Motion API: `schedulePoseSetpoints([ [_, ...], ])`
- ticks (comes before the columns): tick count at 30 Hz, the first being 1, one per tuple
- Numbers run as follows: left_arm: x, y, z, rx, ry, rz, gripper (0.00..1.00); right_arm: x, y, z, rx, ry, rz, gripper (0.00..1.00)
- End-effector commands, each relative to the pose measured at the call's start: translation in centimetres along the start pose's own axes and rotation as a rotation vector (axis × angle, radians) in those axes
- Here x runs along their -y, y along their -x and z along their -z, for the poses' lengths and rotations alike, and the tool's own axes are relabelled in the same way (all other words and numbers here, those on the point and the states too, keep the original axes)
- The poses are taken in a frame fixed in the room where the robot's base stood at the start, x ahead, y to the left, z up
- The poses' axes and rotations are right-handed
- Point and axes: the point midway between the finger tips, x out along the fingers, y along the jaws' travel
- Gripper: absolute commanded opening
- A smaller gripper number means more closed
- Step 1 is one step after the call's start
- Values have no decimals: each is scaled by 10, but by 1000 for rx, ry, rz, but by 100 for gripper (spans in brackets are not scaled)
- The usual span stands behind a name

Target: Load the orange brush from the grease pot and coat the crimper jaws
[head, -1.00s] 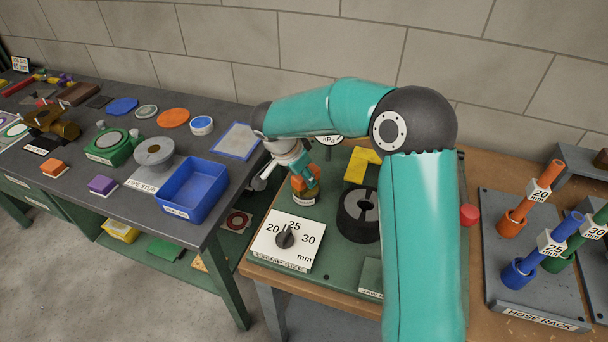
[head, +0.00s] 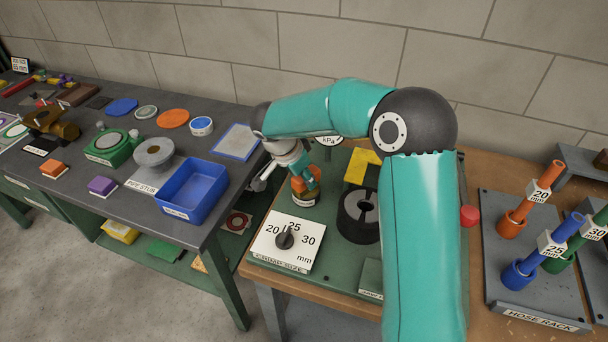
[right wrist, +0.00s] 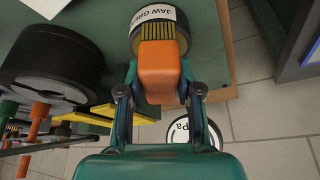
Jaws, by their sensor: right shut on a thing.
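My right gripper (head: 290,163) is shut on the orange brush (right wrist: 160,72), which also shows in the head view (head: 311,174). The bristles (right wrist: 158,34) point away from the fingers and overlap the grease pot (right wrist: 146,14), a dark round pot with a white label. The pot also shows in the head view (head: 303,198), right under the brush. I cannot tell how deep the bristles reach. The crimper (head: 352,226), a black ring with grey jaws (head: 364,207), stands to the right of the pot. My left gripper is not in view.
The crimp size dial (head: 286,241) sits in front of the pot. A yellow part (head: 362,166) stands behind the crimper, and a hose rack (head: 520,290) is at the right. The blue bin (head: 190,195) is on the grey bench at the left. My right arm covers part of the crimper board.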

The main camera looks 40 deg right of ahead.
Motion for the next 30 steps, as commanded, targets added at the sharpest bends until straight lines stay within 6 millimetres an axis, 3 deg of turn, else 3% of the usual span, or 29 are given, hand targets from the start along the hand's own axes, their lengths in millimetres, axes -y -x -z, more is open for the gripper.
schedulePoseSetpoints([
  [21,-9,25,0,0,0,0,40,2,58,25,-5,-2,10,0],
  [30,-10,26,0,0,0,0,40,2,62,27,-5,-2,10,0],
])
